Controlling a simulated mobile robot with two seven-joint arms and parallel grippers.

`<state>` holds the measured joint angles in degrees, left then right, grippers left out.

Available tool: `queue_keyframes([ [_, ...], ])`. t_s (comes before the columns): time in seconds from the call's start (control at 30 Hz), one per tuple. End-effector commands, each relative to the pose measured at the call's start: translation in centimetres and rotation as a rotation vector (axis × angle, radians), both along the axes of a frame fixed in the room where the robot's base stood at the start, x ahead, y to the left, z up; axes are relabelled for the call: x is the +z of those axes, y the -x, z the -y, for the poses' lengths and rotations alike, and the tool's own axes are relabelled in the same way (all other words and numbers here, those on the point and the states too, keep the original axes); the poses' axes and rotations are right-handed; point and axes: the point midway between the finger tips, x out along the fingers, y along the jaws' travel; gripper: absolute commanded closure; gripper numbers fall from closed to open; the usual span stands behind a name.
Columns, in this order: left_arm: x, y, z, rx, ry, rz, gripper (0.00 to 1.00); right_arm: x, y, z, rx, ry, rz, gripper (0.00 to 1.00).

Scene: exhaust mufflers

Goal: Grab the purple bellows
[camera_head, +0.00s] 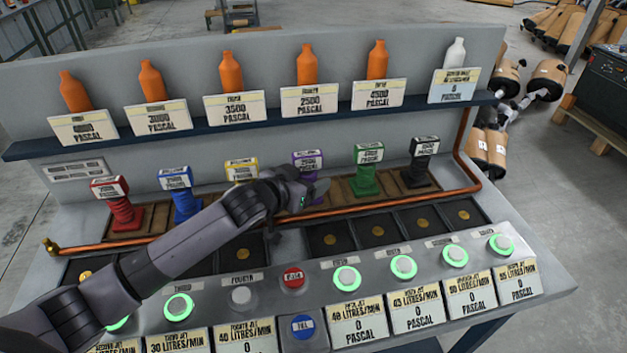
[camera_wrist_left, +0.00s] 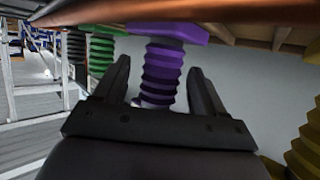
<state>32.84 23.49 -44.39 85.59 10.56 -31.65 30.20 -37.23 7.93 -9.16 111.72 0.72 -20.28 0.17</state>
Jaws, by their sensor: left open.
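The purple bellows (camera_head: 308,160) stands in the wooden rack on the console, between the yellow and green ones, with a pressure label on top. My left gripper (camera_head: 318,187) is right in front of it and hides its lower part in the head view. In the left wrist view, the purple bellows (camera_wrist_left: 162,72) shows upside down, its ribbed body between the two spread fingers of my open left gripper (camera_wrist_left: 158,78). Gaps show on both sides, and I cannot tell how deep between the fingers it is. My right gripper is out of view.
Green (camera_head: 367,180) and black (camera_head: 418,172) bellows stand to the right; yellow (camera_head: 241,170), blue (camera_head: 184,203) and red (camera_head: 122,208) to the left. A copper pipe (camera_head: 390,198) runs in front of the rack. A shelf (camera_head: 330,112) with several bottles is above.

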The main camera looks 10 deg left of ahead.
Motion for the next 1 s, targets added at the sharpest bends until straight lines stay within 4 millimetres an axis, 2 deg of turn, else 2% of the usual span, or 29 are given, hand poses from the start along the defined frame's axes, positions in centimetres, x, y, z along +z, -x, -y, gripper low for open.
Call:
queue_keyframes([
  [0.03, -0.39, -0.01, 0.07, 0.000, 0.000, 0.001, 0.29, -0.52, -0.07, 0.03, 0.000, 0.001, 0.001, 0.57],
  [0.3, -0.25, 0.01, 0.12, 0.001, 0.000, 0.000, 0.29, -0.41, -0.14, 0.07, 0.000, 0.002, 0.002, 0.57],
  [0.37, -0.25, 0.00, 0.11, 0.001, 0.000, 0.000, 0.45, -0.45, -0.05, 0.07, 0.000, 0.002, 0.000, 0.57],
  [0.5, -0.27, 0.00, 0.11, 0.001, 0.000, 0.000, 0.91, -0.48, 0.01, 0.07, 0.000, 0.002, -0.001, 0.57],
  [0.53, -0.28, 0.00, 0.11, 0.001, -0.001, -0.001, 0.97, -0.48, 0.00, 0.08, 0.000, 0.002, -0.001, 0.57],
  [0.83, -0.04, -0.04, 0.10, 0.001, 0.000, 0.002, 0.97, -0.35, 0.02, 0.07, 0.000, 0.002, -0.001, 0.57],
  [1.0, 0.53, -0.13, -0.04, 0.001, 0.001, 0.002, 0.97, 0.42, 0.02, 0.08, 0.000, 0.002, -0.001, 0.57],
])
